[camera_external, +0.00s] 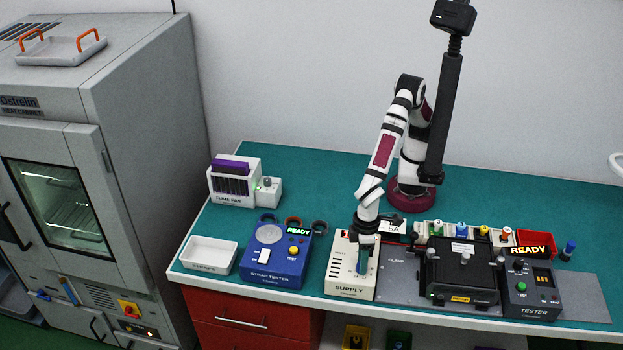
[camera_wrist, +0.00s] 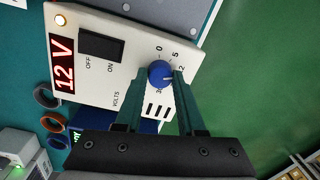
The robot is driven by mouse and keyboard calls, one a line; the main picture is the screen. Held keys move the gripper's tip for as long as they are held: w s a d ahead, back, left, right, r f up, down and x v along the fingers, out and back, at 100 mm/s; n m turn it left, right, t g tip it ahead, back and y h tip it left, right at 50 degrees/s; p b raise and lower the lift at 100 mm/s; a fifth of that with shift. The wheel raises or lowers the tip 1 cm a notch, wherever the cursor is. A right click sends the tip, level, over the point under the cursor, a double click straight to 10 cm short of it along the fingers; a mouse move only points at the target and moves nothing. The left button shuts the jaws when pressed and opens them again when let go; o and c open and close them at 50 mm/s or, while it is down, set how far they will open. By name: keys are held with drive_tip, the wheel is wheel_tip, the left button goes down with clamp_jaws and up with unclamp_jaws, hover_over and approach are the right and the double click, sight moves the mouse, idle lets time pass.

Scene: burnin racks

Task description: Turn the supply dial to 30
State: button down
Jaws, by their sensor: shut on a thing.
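The cream supply box (camera_external: 346,283) stands at the front of the bench, marked SUPPLY. In the wrist view it (camera_wrist: 85,20) has a red display (camera_wrist: 63,64) reading 12 V and a round blue dial (camera_wrist: 159,72). Marks 0, 5, 12 and 30 ring the dial, some partly covered by the fingers. Its pale pointer line faces right, about at the 12. My gripper (camera_wrist: 164,86) is shut on the dial, one green finger on either side. In the outside view my gripper (camera_external: 362,266) points down onto the box and hides most of the dial.
The blue strap tester (camera_external: 272,262) stands close on the left. The clamp plate (camera_external: 396,288) and black tester (camera_external: 532,301) stand on the right.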

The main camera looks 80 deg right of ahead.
drive_tip(key=m, duration=0.4)
drive_tip(key=shift+s+m, duration=0.1)
drive_tip(key=shift+m, duration=0.2)
drive_tip(key=m, duration=0.4)
drive_tip(key=shift+m+t, duration=0.3)
drive_tip(key=m, duration=0.4)
drive_tip(key=shift+m, duration=2)
drive_tip(key=c, duration=0.5)
unclamp_jaws()
